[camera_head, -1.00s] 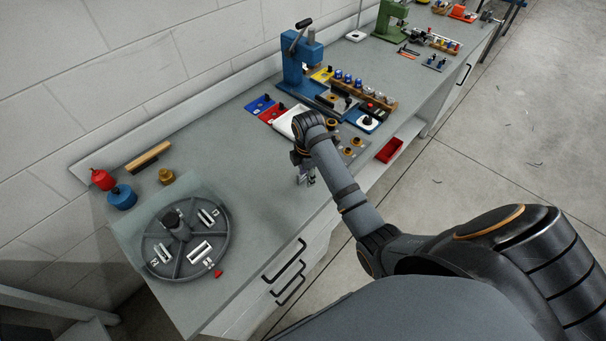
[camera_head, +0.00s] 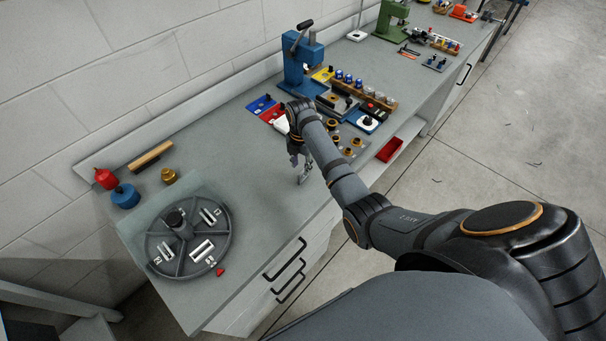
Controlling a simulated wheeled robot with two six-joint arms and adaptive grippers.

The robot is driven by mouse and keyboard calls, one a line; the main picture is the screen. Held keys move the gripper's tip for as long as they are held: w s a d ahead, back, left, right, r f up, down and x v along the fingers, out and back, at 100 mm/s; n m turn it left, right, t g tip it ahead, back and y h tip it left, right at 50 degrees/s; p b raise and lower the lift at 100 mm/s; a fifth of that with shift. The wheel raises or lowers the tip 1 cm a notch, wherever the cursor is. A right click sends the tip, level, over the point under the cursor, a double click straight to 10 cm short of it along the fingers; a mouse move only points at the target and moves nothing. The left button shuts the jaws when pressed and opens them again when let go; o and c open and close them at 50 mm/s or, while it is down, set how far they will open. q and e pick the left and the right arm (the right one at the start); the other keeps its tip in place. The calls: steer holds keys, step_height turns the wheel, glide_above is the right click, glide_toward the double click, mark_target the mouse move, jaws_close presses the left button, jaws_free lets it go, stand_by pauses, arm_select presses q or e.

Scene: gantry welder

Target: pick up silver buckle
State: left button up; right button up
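Several silver metal pieces lie in separate compartments of a round grey divided tray (camera_head: 228,241) at the left end of the bench. One silver piece (camera_head: 202,250) is at its front right, one (camera_head: 210,217) at its back right and one (camera_head: 166,251) at its left. I cannot tell which of them is the silver buckle. My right gripper (camera_head: 304,178) points down over the bench, to the right of the tray and apart from it. Its fingers are too small and dark to show whether they are open or hold something. My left gripper is out of view.
A red pot (camera_head: 105,179), a blue pot (camera_head: 125,196) and a brass piece (camera_head: 169,176) stand behind the tray. A blue press (camera_head: 300,65) with colored trays stands beyond my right gripper. The bench between tray and gripper is clear.

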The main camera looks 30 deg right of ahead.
mark_target(303, 171)
steer(key=f, duration=0.4)
steer(key=shift+s+d+f+p, duration=0.2)
steer(key=shift+d+p, duration=0.1)
steer(key=shift+p, duration=0.1)
jaws_close()
